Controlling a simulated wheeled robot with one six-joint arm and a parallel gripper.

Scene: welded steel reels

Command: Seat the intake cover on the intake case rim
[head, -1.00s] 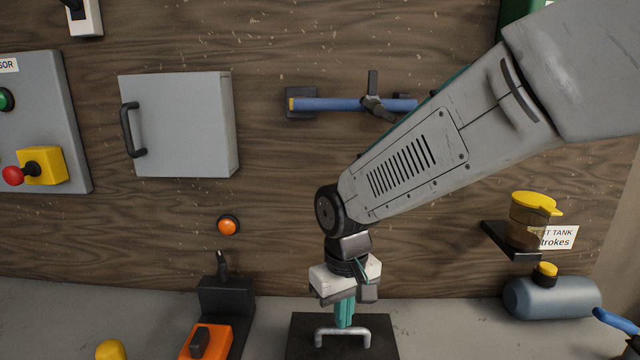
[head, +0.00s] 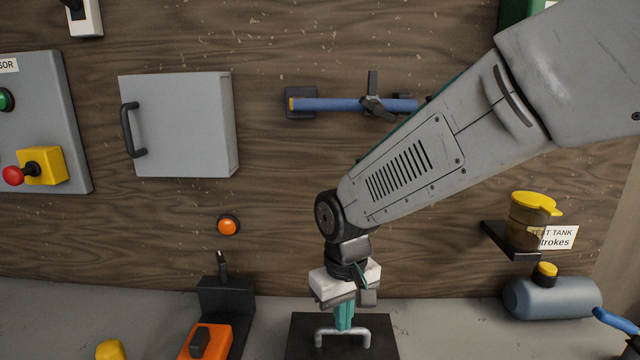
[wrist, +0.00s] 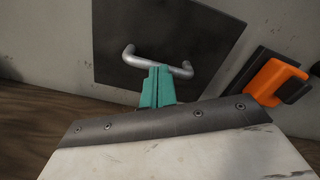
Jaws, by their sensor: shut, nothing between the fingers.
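A dark square plate (head: 382,338) with a light grey bar handle (head: 366,338) lies on the bench at the bottom of the head view, cut off by the frame edge. It looks like the intake cover, though I cannot be sure. The wrist view shows more of the plate (wrist: 205,35) and its handle (wrist: 182,68). My gripper (head: 343,327) has green fingers, shut and empty, pointing down at the handle. In the wrist view the fingertips (wrist: 160,70) overlap the middle of the handle; I cannot tell whether they touch it. No intake case rim can be made out.
An orange block (head: 206,340) by a black bracket (head: 226,300) stands left of the plate. A blue-grey bottle (head: 550,298) lies at right, below a shelf with a yellow-lidded jar (head: 530,220). A grey cabinet (head: 180,125) and a blue bar (head: 335,104) are on the wall.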

